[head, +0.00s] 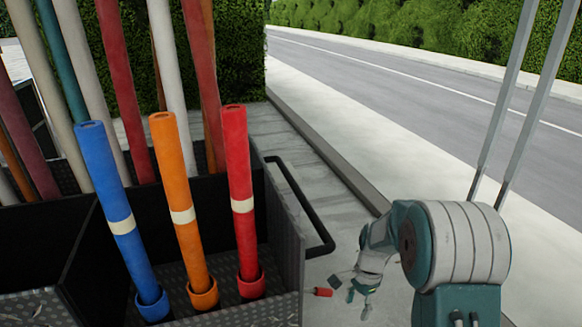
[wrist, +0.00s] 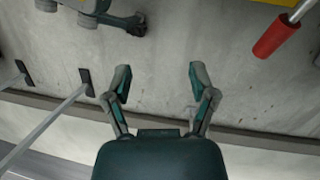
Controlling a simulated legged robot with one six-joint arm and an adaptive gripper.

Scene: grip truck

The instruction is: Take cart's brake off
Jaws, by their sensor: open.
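The cart (head: 285,235) is a dark metal bin at the left of the head view, with a black push bar (head: 312,215) on its right side. A small red-gripped lever (head: 322,292) sticks out low at the cart's right side; I take it to be the brake. In the wrist view the red grip (wrist: 276,38) on a metal rod is at the upper right. My gripper (head: 354,294) is just right of the lever in the head view, apart from it. In the wrist view my gripper (wrist: 158,72) is open and empty, with pavement between its fingers.
Blue (head: 118,215), orange (head: 182,205) and red (head: 241,190) tubes stand in the cart, with taller poles behind. Two thin grey poles (head: 512,105) rise at the right.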

